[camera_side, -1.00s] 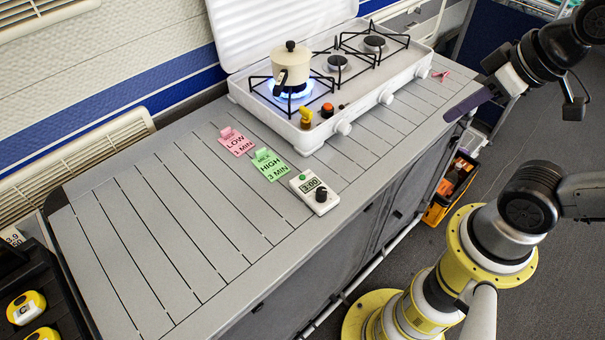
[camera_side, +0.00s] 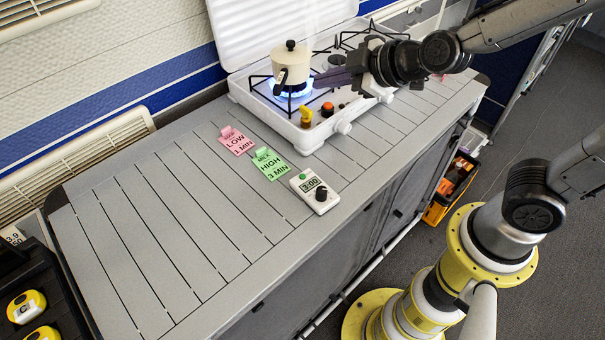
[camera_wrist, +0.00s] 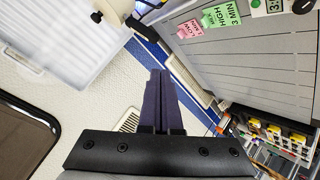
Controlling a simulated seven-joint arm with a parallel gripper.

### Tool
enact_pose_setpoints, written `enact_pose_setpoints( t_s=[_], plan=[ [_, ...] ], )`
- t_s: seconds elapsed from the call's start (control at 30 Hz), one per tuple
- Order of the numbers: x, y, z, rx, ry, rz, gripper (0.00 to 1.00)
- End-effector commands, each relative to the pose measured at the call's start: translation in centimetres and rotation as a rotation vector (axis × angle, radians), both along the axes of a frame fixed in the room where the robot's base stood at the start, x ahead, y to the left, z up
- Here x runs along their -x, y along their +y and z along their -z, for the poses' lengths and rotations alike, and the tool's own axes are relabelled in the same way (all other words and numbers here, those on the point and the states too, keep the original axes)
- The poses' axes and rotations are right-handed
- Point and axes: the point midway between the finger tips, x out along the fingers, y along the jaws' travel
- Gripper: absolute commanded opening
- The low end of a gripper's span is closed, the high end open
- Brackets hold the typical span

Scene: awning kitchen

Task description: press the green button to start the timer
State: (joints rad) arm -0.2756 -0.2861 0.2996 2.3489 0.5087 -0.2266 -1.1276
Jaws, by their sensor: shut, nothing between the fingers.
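The white timer (camera_side: 315,191) lies on the grey slatted counter, in front of the stove. Its display reads 3:00, with a green button (camera_side: 303,178) at its upper left and a black knob below. In the wrist view the timer is at the top right, with the green button (camera_wrist: 256,3) at the picture's edge. My gripper (camera_side: 318,80) is over the stove beside the pot, well away from the timer. Its dark fingers (camera_wrist: 157,72) are closed together and empty in the wrist view.
A cream pot (camera_side: 291,62) stands over a lit blue flame on the white stove (camera_side: 318,137). A pink LOW 1 MIN card (camera_side: 236,141) and a green HIGH 3 MIN card (camera_side: 270,164) lie near the timer. The counter's left part is clear.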

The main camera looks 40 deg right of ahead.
Motion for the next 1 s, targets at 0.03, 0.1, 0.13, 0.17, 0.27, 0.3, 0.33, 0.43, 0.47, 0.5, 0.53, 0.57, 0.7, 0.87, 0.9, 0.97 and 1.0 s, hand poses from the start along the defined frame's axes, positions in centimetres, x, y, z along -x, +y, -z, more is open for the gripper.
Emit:
enact_pose_setpoints(
  t_s=[0.03, 0.1, 0.13, 0.17, 0.27, 0.3, 0.33, 0.43, 0.47, 0.5, 0.53, 0.57, 0.7, 0.87, 0.9, 0.97, 1.0],
  plan=[
    [-0.4, 1.0, 2.2, 0.031, 0.028, -0.020, 0.00],
    [-0.6, 2.1, 4.4, 0.057, 0.059, -0.035, 0.00],
    [-0.5, 2.5, 5.2, 0.063, 0.073, -0.042, 0.00],
    [-0.4, 2.8, 6.0, 0.066, 0.091, -0.047, 0.00],
    [0.2, 3.8, 8.0, 0.081, 0.137, -0.072, 0.00],
    [0.4, 4.1, 8.5, 0.086, 0.149, -0.083, 0.00],
    [0.5, 4.4, 8.9, 0.089, 0.157, -0.089, 0.00],
    [0.8, 4.9, 9.4, 0.095, 0.169, -0.105, 0.00],
    [0.9, 5.0, 9.4, 0.096, 0.170, -0.108, 0.00],
    [0.9, 5.1, 9.4, 0.096, 0.170, -0.110, 0.00],
    [0.9, 5.1, 9.4, 0.095, 0.170, -0.111, 0.00],
    [0.9, 5.1, 9.4, 0.095, 0.169, -0.111, 0.00],
    [0.9, 5.1, 9.3, 0.095, 0.168, -0.110, 0.00],
    [0.9, 5.1, 9.5, 0.096, 0.170, -0.110, 0.00],
    [0.9, 5.1, 9.7, 0.097, 0.170, -0.109, 0.00],
    [0.9, 5.0, 10.1, 0.097, 0.171, -0.109, 0.00],
    [0.9, 5.0, 10.5, 0.098, 0.172, -0.109, 0.00]
  ],
)
